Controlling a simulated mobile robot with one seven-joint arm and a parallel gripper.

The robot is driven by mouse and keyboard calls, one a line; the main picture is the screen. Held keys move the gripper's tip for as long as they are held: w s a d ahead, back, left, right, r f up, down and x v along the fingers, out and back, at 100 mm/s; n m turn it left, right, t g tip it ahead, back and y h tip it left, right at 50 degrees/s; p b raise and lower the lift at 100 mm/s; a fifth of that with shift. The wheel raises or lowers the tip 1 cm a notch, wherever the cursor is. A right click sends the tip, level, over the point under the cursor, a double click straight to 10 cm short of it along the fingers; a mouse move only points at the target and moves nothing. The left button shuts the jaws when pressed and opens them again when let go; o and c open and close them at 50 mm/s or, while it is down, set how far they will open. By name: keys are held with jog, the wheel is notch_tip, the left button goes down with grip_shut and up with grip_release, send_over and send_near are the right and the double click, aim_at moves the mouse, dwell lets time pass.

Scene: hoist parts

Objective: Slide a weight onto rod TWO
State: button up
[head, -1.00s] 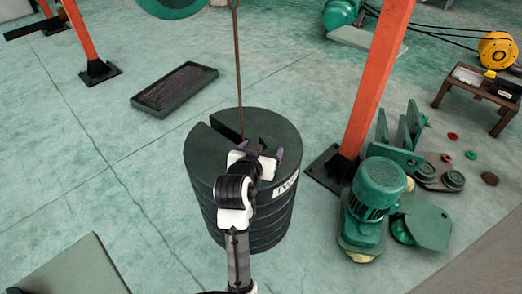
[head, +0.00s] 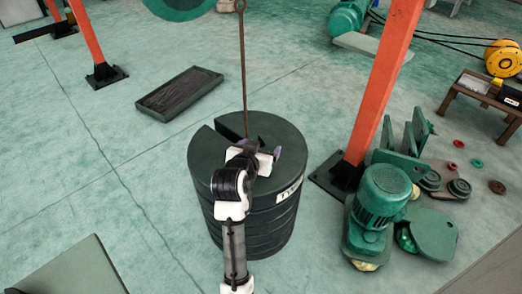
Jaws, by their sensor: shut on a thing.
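A stack of dark green, round slotted weights (head: 212,168) stands around a thin brown rod (head: 242,70) hanging from above. The top weight's slot runs from its upper-left edge to the rod. A pale label (head: 289,191) is on the stack's right side; only its first letter or so can be read. My gripper (head: 258,148), white with purple fingertips, reaches over the top weight beside the rod. It is shut on what looks like the top weight, near its middle. The exact grip is hidden by the wrist, and I cannot tell whether this weight touches those below.
An orange post (head: 375,85) rises close to the stack's right. A flat dark tray (head: 180,92) lies on the floor at upper left. A low table (head: 476,100) stands at far right.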

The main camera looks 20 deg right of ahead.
aim_at(246, 133)
jog(key=shift+w+a+f+b, duration=0.15)
jog(key=shift+w+b, duration=0.35)
jog(key=shift+w, duration=1.1)
jog(key=shift+w+a+f, duration=0.1)
jog(key=shift+w, duration=3.15)
jog(key=shift+w, duration=0.1)
jog(key=shift+f, duration=0.15)
jog(key=shift+f+b, duration=0.9)
jog(key=shift+f, duration=0.25)
jog(key=shift+f, duration=0.35)
